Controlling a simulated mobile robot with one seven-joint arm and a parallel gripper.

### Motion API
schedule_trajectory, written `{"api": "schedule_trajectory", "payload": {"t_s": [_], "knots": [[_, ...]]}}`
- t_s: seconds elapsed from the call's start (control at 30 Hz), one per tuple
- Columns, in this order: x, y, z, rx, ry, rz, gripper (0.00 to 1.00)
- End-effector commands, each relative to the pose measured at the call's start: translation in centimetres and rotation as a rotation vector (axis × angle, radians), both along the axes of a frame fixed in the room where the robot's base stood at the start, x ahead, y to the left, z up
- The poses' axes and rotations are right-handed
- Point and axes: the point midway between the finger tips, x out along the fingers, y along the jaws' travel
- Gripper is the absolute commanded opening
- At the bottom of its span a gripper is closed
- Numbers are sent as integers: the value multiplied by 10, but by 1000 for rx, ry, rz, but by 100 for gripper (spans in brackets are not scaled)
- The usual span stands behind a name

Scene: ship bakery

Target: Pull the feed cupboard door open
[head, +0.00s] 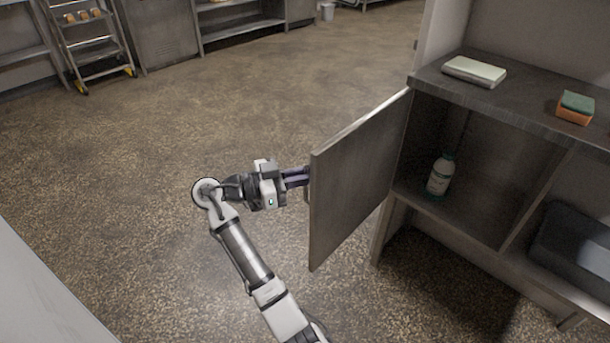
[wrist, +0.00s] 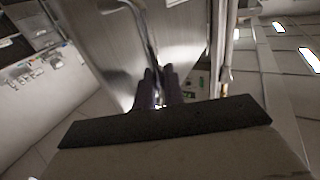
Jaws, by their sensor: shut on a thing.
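The feed cupboard door (head: 358,180) is a grey metal panel standing well open, swung out from the cupboard (head: 500,113) on the right. Its inside is exposed, with a white bottle with a green cap (head: 440,176) on the cupboard floor. My gripper (head: 306,177) is at the door's free edge, on the far face, with its fingertips partly hidden by the door. In the wrist view my gripper (wrist: 159,72) is shut on the bar handle (wrist: 151,45) of the door, which rises between the dark fingers.
A pale flat block (head: 474,71) and a green-and-orange sponge (head: 575,107) lie on the cupboard top. A dark bin (head: 572,243) sits in the right-hand bay. The speckled floor left of the door is clear.

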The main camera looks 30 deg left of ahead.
Motion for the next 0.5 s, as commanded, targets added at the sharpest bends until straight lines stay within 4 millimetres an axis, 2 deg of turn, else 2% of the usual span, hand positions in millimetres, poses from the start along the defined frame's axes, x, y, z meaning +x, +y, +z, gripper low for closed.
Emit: {"api": "schedule_trajectory", "payload": {"t_s": [0.37,0.4,0.5], "knots": [[1,-1,-1,-2,4,-5,0],[1,-1,-1,-2,4,-5,15],[1,-1,-1,-1,4,-4,28]]}}
